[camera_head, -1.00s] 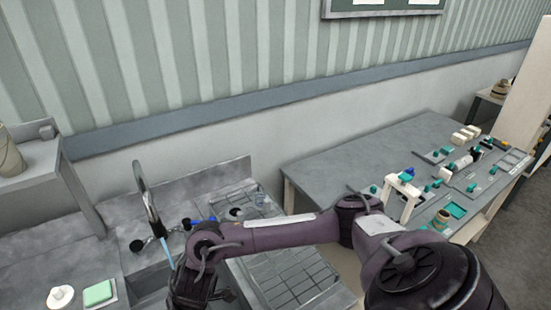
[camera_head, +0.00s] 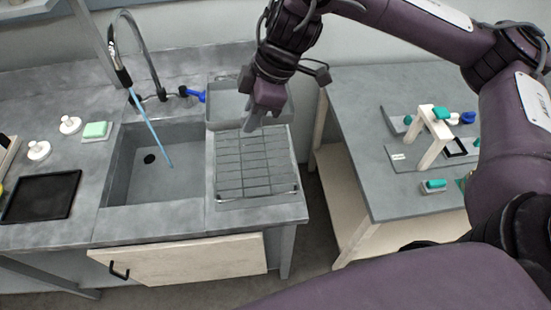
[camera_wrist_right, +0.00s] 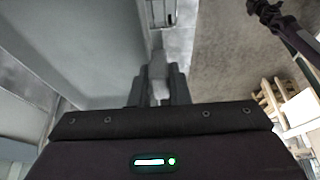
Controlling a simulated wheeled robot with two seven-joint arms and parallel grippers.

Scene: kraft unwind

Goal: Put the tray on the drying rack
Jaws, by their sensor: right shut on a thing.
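My right gripper (camera_head: 250,125) hangs over the back of the drying rack, fingers pointing down. It is shut on the rim of a grey tray (camera_head: 222,104). The tray is at the rack's rear end; whether it touches the rack is hard to tell. In the right wrist view the fingers (camera_wrist_right: 158,88) pinch a thin pale edge, with a broad grey surface, likely the tray (camera_wrist_right: 85,60), to their left. The wire drying rack (camera_head: 240,172) lies right of the sink, its front part bare. My left gripper does not show.
The sink (camera_head: 150,160) with a curved tap (camera_head: 150,60) is left of the rack. A black shallow tray (camera_head: 42,197) and a green sponge (camera_head: 97,131) lie on the left counter. A table with a white stand (camera_head: 432,137) is at the right, across a gap.

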